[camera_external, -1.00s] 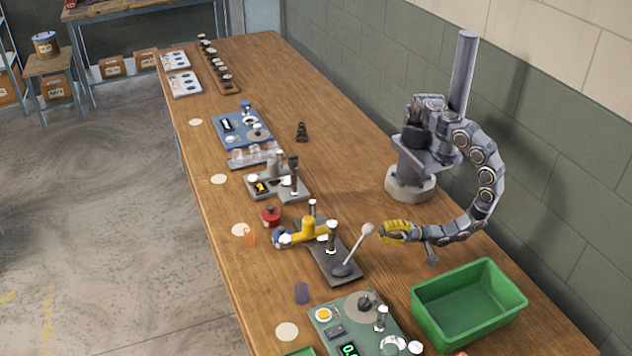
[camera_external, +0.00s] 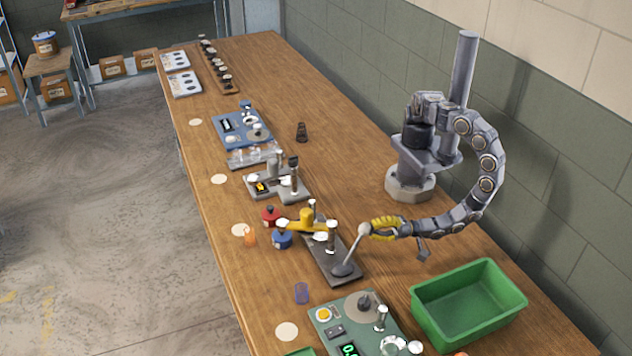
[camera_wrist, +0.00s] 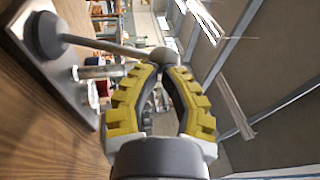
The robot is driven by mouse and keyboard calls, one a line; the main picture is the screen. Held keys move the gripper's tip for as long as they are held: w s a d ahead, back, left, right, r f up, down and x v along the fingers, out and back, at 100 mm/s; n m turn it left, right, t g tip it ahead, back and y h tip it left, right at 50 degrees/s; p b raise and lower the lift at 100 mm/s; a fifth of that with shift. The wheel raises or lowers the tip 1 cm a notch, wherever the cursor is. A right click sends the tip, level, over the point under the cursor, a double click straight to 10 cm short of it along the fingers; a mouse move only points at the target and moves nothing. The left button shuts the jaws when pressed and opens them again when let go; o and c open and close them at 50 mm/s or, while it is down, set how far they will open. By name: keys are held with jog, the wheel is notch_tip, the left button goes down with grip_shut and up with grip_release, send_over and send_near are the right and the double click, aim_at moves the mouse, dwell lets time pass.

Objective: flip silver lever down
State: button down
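The silver lever (camera_external: 355,249) rises tilted from a dark round pivot on a dark grey plate (camera_external: 322,257). Its ball knob (camera_external: 365,229) is at the upper end. My gripper (camera_external: 372,230), with yellow fingers, is level with the knob on its right side in the external view. In the wrist view, the lever (camera_wrist: 112,47) crosses the upper left. Its knob (camera_wrist: 164,58) is at the tips of my gripper (camera_wrist: 162,70), whose bowed fingers have a gap between them. Whether the tips grip the knob or only touch it is unclear.
A yellow arm (camera_external: 305,222) is on the same station, near red (camera_external: 271,215) and blue (camera_external: 282,240) knobbed pieces. A green bin (camera_external: 468,305) stands at right, and a green device panel (camera_external: 355,325) is in front. Bare table lies between my base and the stations.

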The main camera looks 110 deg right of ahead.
jog(key=w+r+n+g+y, duration=0.1)
jog(key=w+r+g, duration=0.1)
jog(key=w+g, duration=0.7)
jog(key=shift+w+n+g, duration=0.3)
jog(key=shift+w, duration=1.75)
jog(key=shift+r, duration=0.1)
jog(key=v, duration=1)
jog(key=shift+w+r, duration=0.2)
jog(key=shift+r, duration=0.1)
jog(key=shift+d, duration=0.15)
